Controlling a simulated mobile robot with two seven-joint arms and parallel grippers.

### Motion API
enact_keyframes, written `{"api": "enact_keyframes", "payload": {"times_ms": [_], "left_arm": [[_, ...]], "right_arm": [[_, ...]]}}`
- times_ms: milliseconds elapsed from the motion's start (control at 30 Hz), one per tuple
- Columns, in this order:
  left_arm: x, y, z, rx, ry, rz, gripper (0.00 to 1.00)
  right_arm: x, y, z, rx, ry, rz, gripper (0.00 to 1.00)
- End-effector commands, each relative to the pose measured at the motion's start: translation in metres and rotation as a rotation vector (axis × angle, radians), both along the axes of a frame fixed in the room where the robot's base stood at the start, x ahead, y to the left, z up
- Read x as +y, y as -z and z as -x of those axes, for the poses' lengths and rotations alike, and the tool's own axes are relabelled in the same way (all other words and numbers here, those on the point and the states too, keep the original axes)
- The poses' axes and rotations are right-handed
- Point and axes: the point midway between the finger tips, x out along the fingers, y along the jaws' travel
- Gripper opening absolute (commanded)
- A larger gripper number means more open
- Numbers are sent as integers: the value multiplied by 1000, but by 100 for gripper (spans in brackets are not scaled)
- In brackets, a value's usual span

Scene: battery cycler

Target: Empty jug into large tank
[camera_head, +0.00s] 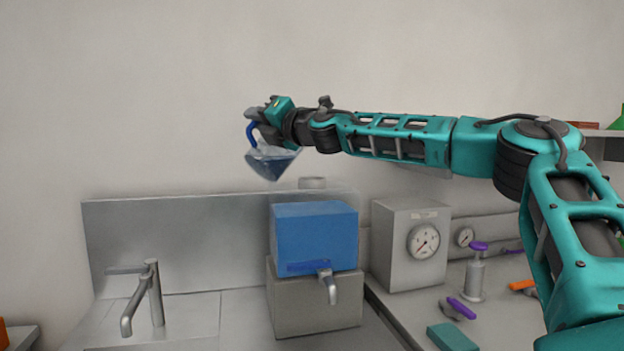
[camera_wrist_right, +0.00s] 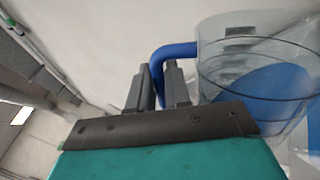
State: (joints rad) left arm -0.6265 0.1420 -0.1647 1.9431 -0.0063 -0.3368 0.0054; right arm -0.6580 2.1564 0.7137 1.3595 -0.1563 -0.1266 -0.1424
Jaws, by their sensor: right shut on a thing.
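My right gripper (camera_head: 258,112) is shut on the blue handle of a clear jug (camera_head: 270,161), high in front of the wall. The jug is tilted, and blue liquid shows inside it. The right wrist view shows the fingers (camera_wrist_right: 157,85) on the handle and the jug (camera_wrist_right: 250,60) to their right. The large tank (camera_head: 315,238), a blue box with a metal tap, stands on a grey block below and to the right of the jug. The jug is apart from the tank. My left gripper is not in view.
A sink faucet (camera_head: 150,290) stands left of the tank on the metal counter. A grey box with a gauge (camera_head: 410,243) is right of the tank. The wall above the faucet is clear.

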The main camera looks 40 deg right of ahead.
Motion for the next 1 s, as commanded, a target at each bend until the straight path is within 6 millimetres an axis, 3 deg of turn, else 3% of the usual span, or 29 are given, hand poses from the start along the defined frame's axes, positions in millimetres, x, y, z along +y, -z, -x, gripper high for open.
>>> {"api": "enact_keyframes", "payload": {"times_ms": [1000], "left_arm": [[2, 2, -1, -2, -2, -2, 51]], "right_arm": [[-14, 5, 1, -13, -1, -182, 0]]}}
